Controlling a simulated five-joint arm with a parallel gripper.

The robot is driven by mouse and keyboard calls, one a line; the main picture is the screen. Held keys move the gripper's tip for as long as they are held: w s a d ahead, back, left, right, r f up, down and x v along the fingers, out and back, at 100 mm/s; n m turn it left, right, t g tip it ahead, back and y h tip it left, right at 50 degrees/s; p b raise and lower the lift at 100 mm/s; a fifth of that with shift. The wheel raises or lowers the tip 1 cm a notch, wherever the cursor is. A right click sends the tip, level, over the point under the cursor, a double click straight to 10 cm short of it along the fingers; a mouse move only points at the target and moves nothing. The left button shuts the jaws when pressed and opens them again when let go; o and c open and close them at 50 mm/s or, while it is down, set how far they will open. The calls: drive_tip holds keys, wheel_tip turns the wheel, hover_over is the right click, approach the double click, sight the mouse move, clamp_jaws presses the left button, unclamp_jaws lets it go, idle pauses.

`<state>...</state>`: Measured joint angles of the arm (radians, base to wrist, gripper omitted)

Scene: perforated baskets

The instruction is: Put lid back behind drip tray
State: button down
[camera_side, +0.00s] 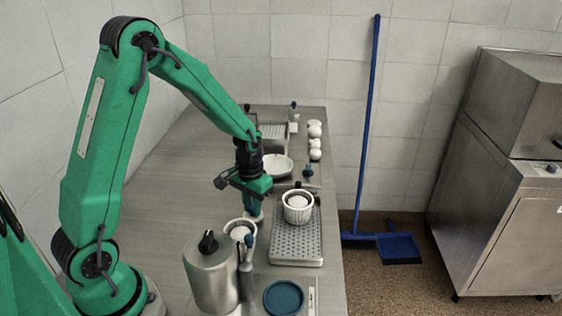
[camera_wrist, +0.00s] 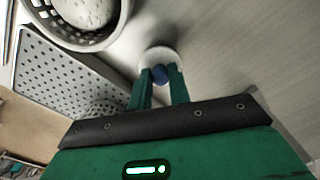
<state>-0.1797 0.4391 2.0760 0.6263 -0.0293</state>
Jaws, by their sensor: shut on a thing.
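The lid (camera_wrist: 175,54) is a pale round disc with a blue knob (camera_wrist: 160,74). In the wrist view my gripper (camera_wrist: 160,84) is shut on that knob, with a green finger on each side. In the side view my gripper (camera_side: 252,211) points down to the left of the drip tray, and the lid (camera_side: 256,219) shows just below the fingers. I cannot tell whether the lid touches the counter. The drip tray (camera_side: 297,246) is a perforated metal plate; it also shows in the wrist view (camera_wrist: 58,78). A white basket (camera_side: 298,213) with a white round content stands on its far end.
A second basket (camera_side: 233,225) stands close to my gripper, behind a steel canister (camera_side: 211,277). A blue disc (camera_side: 284,298) lies in front of the tray. A white bowl (camera_side: 278,166) and several white eggs (camera_side: 315,143) are farther back. The left counter (camera_side: 165,190) is clear.

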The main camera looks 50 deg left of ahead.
drive_tip(key=shift+f, duration=0.6)
idle(1.1)
drive_tip(key=c, duration=1.2)
unclamp_jaws()
drive_tip(key=shift+c, duration=0.2)
drive_tip(key=shift+r, duration=0.2)
drive_tip(key=shift+r, duration=3.85)
